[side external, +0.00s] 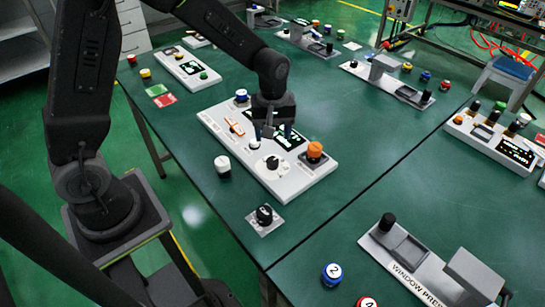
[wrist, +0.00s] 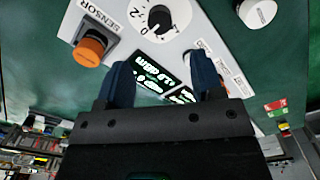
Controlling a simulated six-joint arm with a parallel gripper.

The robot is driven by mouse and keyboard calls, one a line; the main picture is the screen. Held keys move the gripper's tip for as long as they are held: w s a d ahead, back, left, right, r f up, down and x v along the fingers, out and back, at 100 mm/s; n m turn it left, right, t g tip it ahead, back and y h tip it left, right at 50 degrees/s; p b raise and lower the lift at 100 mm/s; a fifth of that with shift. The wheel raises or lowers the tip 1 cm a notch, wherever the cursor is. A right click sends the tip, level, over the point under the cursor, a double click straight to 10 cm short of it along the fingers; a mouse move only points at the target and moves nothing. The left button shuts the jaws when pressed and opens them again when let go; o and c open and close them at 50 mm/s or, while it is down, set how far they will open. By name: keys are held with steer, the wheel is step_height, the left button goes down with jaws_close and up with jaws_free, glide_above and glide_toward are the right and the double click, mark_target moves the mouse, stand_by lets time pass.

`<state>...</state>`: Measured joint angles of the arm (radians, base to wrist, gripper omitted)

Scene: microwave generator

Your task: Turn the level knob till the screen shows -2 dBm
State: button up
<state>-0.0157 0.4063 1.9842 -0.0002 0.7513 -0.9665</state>
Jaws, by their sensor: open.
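The generator is a white panel (side external: 300,185) on the green table. A dial knob with a black centre and number marks (side external: 272,163) sits near its front edge; it also shows at the top of the wrist view (wrist: 160,17), partly cut off. I cannot read which knob is labelled level. My gripper (side external: 277,133) is above the panel, over the dark screen, with nothing between its fingers. In the wrist view the screen (wrist: 152,72) shows upside down between the open fingers; it seems to read about 11.0 dBm, sign unclear. The fingers partly hide it.
An orange knob (side external: 314,149) labelled SENSOR stands on the panel's right. A white-capped knob (side external: 222,164) and a black knob plate (side external: 264,216) stand on the table nearby.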

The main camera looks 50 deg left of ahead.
mark_target(273, 159)
step_height(273, 159, down, 9)
steer(key=shift+f, duration=0.1)
steer(key=shift+c, duration=0.2)
steer(key=c, duration=0.9)
